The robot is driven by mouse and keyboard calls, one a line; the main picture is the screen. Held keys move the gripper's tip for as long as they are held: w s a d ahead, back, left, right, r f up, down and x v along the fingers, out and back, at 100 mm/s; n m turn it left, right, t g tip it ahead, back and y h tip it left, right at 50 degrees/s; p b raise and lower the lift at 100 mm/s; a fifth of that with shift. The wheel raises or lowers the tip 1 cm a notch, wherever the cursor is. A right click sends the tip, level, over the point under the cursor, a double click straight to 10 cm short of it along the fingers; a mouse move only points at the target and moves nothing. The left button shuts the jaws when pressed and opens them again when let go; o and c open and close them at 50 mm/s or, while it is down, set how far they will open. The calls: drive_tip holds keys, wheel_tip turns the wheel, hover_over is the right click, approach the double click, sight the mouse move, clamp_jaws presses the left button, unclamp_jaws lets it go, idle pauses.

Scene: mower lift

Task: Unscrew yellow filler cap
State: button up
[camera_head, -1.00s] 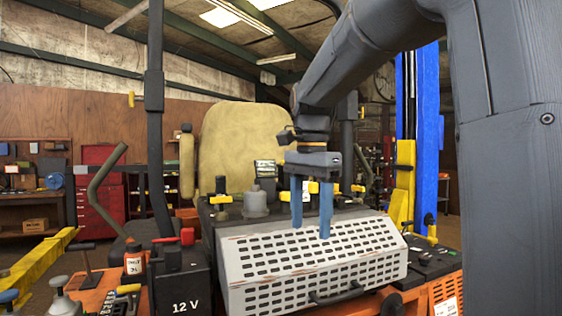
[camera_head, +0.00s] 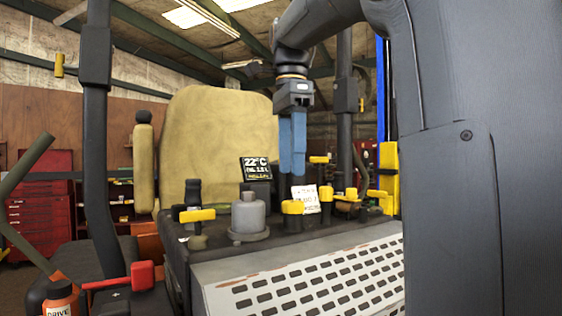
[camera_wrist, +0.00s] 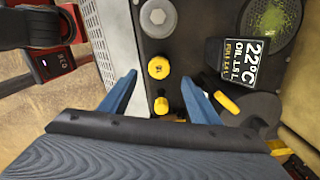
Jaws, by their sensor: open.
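The yellow filler cap (camera_head: 292,207) stands upright on the dark deck behind the perforated grille, a little right of a grey canister. My gripper (camera_head: 292,176) points straight down above it, clear of it, with one blue finger largely covering the other in the head view. In the wrist view a round yellow cap (camera_wrist: 158,67) shows between the open fingertips (camera_wrist: 160,76), with nothing held. A second, smaller yellow knob (camera_wrist: 160,106) lies just below it in that view. Which of the two is nearer the jaw height I cannot tell.
A 22°C display (camera_head: 255,168) stands behind the deck. The grey canister (camera_head: 248,218), a yellow T-handle (camera_head: 197,215), a white card (camera_head: 305,199) and a yellow lever (camera_wrist: 228,102) crowd the area. The white grille (camera_head: 310,285) lies in front.

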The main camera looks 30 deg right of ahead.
sight(292, 202)
drive_tip(key=shift+f+p, duration=0.55)
drive_tip(key=shift+f, duration=3.2)
drive_tip(key=c, duration=1.2)
drive_tip(key=n+p, duration=0.2)
drive_tip(key=n, duration=0.1)
drive_tip(key=shift+s+r, duration=0.15)
drive_tip(key=shift+s, duration=0.05)
drive_tip(key=n+p, duration=0.1)
drive_tip(key=n, duration=0.2)
drive_tip(key=shift+p, duration=0.4)
drive_tip(key=shift+n, duration=0.3)
